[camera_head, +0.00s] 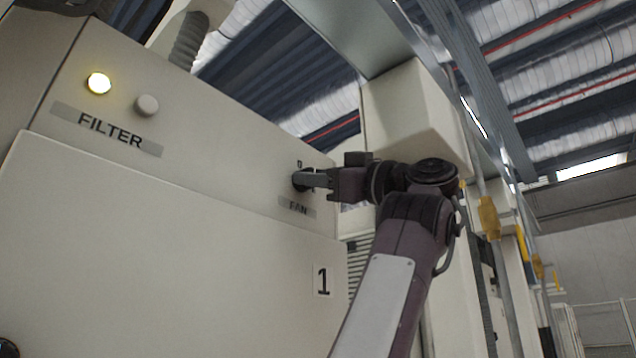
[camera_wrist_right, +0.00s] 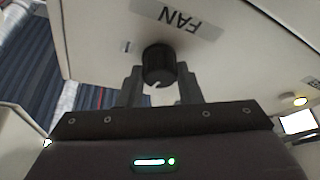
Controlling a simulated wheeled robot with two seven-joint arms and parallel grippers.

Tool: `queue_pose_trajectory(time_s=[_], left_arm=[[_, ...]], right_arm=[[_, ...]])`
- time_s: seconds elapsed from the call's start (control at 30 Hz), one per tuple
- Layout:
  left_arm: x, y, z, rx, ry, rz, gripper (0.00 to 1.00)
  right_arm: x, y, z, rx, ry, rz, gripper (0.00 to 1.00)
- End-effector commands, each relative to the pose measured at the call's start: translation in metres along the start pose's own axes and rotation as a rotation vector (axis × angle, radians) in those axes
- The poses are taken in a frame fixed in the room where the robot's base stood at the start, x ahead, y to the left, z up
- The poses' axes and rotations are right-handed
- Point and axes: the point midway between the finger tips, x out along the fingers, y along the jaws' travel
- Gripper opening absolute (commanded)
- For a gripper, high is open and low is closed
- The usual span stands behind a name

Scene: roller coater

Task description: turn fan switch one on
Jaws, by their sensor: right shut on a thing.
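The fan switch (camera_head: 299,181) is a dark round knob on the cream panel, just above the FAN label (camera_head: 297,207). My right gripper (camera_head: 308,180) reaches in from the right and is shut on the knob. In the right wrist view the black knob (camera_wrist_right: 158,66) sits between the two fingers of my right gripper (camera_wrist_right: 160,82), with the FAN label (camera_wrist_right: 178,18) upside down beyond it. The fingers partly hide the knob in the head view. My left gripper is not in view.
A lit yellow lamp (camera_head: 98,83) and a pale button (camera_head: 147,105) sit above the FILTER label (camera_head: 107,129) at the left. A cream box-shaped housing (camera_head: 412,112) stands behind my right wrist. Open space lies at the far right.

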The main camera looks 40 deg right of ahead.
Motion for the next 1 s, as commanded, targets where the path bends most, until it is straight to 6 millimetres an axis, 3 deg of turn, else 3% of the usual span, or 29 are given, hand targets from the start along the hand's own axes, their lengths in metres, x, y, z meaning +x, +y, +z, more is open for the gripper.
queue_pose_trajectory(time_s=[0.4, 1.0], left_arm=[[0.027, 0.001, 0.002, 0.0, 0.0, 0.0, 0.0], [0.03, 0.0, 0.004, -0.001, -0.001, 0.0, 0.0]], right_arm=[[0.0, -0.002, 0.002, 0.352, -0.001, 0.151, 0.09], [0.001, -0.001, -0.002, 0.878, 0.001, 0.371, 0.09]])
